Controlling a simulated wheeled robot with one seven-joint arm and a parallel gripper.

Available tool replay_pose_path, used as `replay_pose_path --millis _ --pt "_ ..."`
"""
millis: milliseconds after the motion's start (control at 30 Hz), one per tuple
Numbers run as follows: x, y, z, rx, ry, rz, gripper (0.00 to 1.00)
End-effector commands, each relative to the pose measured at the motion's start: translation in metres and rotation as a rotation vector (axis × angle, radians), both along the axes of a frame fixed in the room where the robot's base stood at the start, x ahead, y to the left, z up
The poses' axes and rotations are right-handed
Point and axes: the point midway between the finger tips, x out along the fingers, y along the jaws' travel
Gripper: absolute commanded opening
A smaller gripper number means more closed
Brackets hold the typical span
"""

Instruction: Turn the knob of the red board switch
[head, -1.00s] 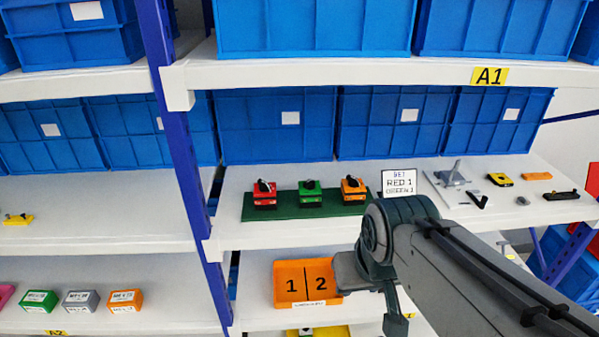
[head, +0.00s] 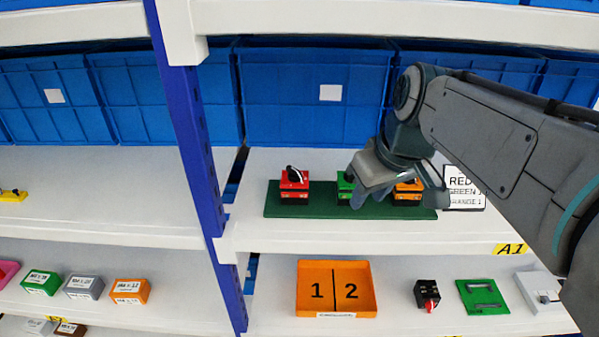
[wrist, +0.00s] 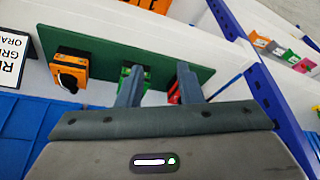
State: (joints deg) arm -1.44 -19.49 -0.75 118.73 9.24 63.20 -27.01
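The red switch (head: 294,187) stands at the left end of a green board (head: 335,212) on the middle shelf, its black knob tilted with a pale mark. The green switch (head: 343,188) and orange switch (head: 408,191) stand to its right, partly behind my gripper (head: 385,190). My gripper is open and empty, right of the red switch in the head view. In the wrist view its two fingers (wrist: 157,70) are apart; the red switch (wrist: 173,92) is mostly hidden behind the right finger and the green one behind the left. The orange switch (wrist: 70,72) shows clearly.
A sign (head: 462,188) stands right of the board, partly hidden by my arm. Blue bins (head: 315,100) line the back. A blue post (head: 188,120) rises to the left. An orange tray (head: 336,288) sits on the shelf below. Shelf left of the post is mostly clear.

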Motion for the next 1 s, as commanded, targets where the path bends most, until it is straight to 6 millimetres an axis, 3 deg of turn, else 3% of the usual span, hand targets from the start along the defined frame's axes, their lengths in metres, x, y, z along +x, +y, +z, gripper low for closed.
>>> replay_pose_path --millis 33,200,333,567,1000 --pt "0.014 0.006 -0.015 0.005 -0.005 0.058 0.33" --pt "0.044 0.019 -0.013 0.015 -0.029 0.227 0.33" --pt "0.056 0.024 -0.01 0.017 -0.042 0.297 0.33" --pt "0.072 0.037 -0.005 0.018 -0.046 0.321 0.33" --pt "0.137 0.098 -0.005 0.018 -0.045 0.319 0.33"
